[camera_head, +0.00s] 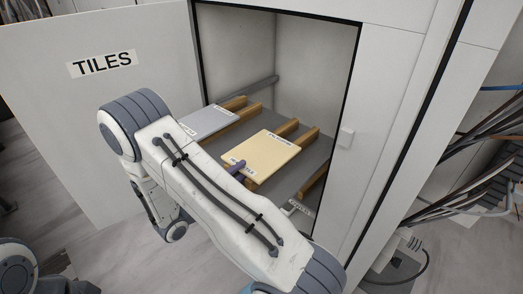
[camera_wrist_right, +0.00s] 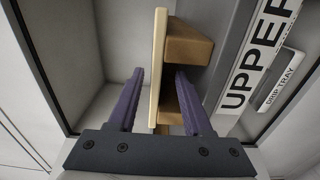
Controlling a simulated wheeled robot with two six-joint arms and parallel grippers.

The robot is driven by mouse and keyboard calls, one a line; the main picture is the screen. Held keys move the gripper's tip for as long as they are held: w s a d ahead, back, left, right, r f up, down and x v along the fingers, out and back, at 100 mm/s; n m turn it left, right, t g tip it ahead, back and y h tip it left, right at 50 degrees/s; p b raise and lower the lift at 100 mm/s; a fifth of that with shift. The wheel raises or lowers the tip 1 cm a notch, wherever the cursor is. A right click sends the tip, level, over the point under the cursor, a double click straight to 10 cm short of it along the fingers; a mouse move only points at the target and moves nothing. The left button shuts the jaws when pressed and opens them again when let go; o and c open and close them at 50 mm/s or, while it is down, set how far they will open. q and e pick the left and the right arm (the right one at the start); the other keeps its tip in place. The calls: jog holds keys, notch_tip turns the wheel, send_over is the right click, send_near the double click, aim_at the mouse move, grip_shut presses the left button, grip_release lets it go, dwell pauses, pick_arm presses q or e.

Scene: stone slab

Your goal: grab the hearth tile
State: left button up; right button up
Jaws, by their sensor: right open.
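A cream tile (camera_head: 265,153) with a small label, too small to read, lies flat on wooden rails inside the open cabinet. A light grey tile (camera_head: 207,122), also labelled, lies to its left. I cannot read which one is the hearth tile. My right gripper (camera_head: 237,168) is at the cream tile's near edge, partly hidden by my arm. In the right wrist view, my right gripper (camera_wrist_right: 159,85) is open, with its purple fingers on either side of the cream tile (camera_wrist_right: 157,60), seen edge-on. A gap shows on the left finger's side. My left gripper is not in view.
The cabinet door (camera_head: 105,95), marked TILES, stands open at left. Wooden rails (camera_head: 285,129) support the tiles; their ends (camera_wrist_right: 190,45) lie close to one finger. An UPPER label (camera_wrist_right: 257,55) is beside the gripper. Cables (camera_head: 480,180) hang at right.

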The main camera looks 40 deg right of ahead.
aim_at(251, 162)
jog(key=d+p, duration=0.1)
jog(key=d, duration=0.1)
jog(key=d+r+p, duration=0.1)
jog(key=d+p, duration=0.1)
jog(key=shift+d, duration=0.15)
jog(key=shift+w+d+f, duration=0.15)
jog(key=shift+d+f, duration=0.1)
jog(key=shift+d, duration=0.1)
grip_shut()
dwell(1.0)
